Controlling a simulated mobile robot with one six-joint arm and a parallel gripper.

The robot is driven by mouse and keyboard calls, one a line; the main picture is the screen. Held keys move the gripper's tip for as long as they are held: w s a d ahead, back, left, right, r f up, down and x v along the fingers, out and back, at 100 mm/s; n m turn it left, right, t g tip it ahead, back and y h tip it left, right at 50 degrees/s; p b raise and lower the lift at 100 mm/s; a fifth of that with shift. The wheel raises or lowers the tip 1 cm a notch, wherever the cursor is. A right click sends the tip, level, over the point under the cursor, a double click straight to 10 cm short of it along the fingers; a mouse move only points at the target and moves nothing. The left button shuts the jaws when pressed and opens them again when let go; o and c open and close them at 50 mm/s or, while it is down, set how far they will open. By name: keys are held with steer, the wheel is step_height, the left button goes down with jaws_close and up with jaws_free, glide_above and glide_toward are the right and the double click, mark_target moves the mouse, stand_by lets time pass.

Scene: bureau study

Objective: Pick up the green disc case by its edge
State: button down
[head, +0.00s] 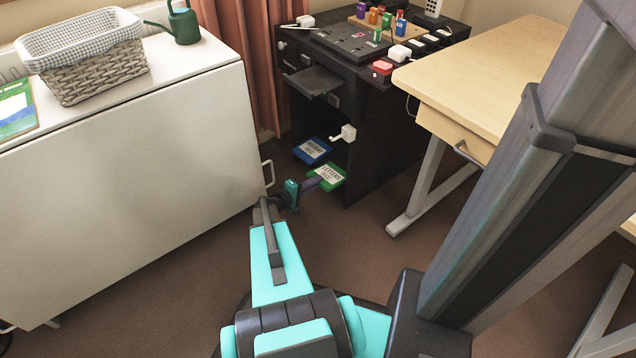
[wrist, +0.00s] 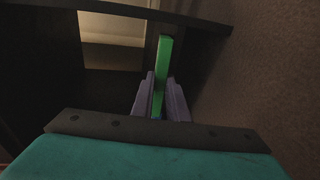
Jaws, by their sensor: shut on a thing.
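The green disc case (head: 328,176) has a white label with dark lettering and shows low in the dark bureau's opening in the head view. In the wrist view the green case (wrist: 165,52) is seen edge-on as a narrow upright strip. My gripper (wrist: 160,98) has its two grey fingers on either side of that edge, shut on it. In the head view my gripper (head: 309,184) reaches the case's near left edge.
A blue case (head: 312,150) lies just behind the green one. The black bureau (head: 390,140) stands close on the right, with a white crank (head: 345,133) jutting out. A white cabinet (head: 130,170) is close on the left. Brown floor (head: 350,235) is open in front.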

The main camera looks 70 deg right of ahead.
steer(key=b+v, duration=0.1)
steer(key=v, duration=0.5)
steer(key=shift+a, duration=0.25)
stand_by(0.6)
steer(key=shift+d, duration=0.15)
